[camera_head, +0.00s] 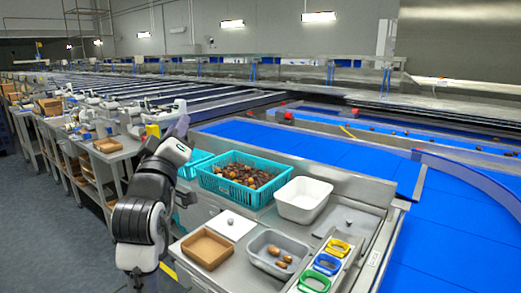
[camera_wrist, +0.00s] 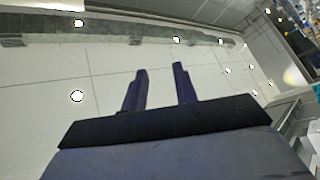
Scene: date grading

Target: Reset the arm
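My arm, white and black, stands folded at the left of the bench in the head view, beside the teal basket. In the wrist view my gripper (camera_wrist: 160,68) has its two dark fingers apart, with nothing between them. The wrist camera looks up at the pale ceiling and lights, so my gripper is pointed upward, away from the bench. In the head view I cannot make out the fingers clearly.
A teal basket (camera_head: 214,186) holds dates. Nearby are an empty white bin (camera_head: 303,196), a grey tray (camera_head: 262,263) with a few dates, a brown tray (camera_head: 207,249) and coloured-handled tools (camera_head: 327,264). Blue conveyor belts (camera_head: 300,151) lie behind and right.

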